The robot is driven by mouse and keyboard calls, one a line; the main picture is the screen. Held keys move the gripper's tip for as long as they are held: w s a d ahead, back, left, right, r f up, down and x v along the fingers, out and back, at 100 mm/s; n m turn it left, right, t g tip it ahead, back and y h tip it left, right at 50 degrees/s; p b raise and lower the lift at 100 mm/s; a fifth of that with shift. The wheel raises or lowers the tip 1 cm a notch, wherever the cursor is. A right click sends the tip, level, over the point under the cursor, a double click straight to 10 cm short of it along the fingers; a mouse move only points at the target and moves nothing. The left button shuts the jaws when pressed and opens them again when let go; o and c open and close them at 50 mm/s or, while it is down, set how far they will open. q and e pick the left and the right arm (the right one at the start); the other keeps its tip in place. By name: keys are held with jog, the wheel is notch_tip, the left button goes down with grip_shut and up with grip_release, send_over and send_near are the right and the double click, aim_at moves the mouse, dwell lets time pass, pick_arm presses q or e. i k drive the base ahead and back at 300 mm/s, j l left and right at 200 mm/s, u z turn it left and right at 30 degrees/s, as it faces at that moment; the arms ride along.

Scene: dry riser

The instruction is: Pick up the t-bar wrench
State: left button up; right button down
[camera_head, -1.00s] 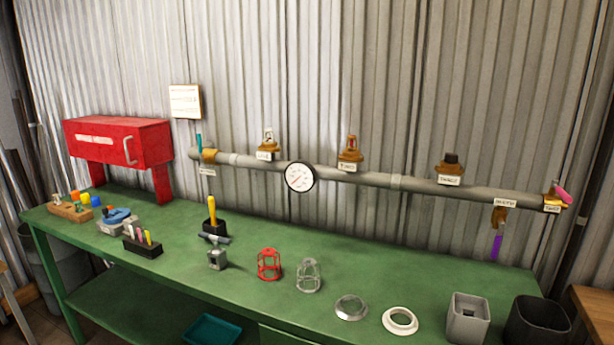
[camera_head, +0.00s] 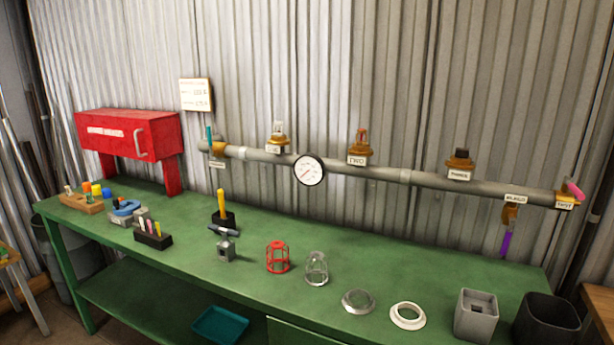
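What looks like the t-bar wrench is a dark grey crossbar (camera_head: 223,230) on the green bench, just left of the middle. It sits above a small grey metal block (camera_head: 226,251) with a hole in its face. Whether the bar's shank goes into the block is too small to tell. A yellow-handled tool (camera_head: 221,203) stands upright in a black holder (camera_head: 224,220) just behind it. Neither of my grippers is in view, and nothing touches the wrench.
The green bench (camera_head: 330,240) also carries a red cage (camera_head: 277,258), a clear glass cover (camera_head: 316,269), two rings, a grey square cup (camera_head: 475,316) and a black bin (camera_head: 545,320). A pipe with a gauge (camera_head: 308,170) runs behind. A red box (camera_head: 128,136) stands back left.

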aim_at(226, 247)
jog(key=i+j+z, duration=0.1)
jog(key=z, duration=0.6)
jog(key=i+j+z, duration=0.1)
jog(key=j+z, duration=0.4)
jog(key=j, duration=0.2)
jog(key=i+j, duration=0.1)
jog(key=j, duration=0.35)
jog(key=i+j+z, duration=0.15)
jog(key=j, duration=0.75)
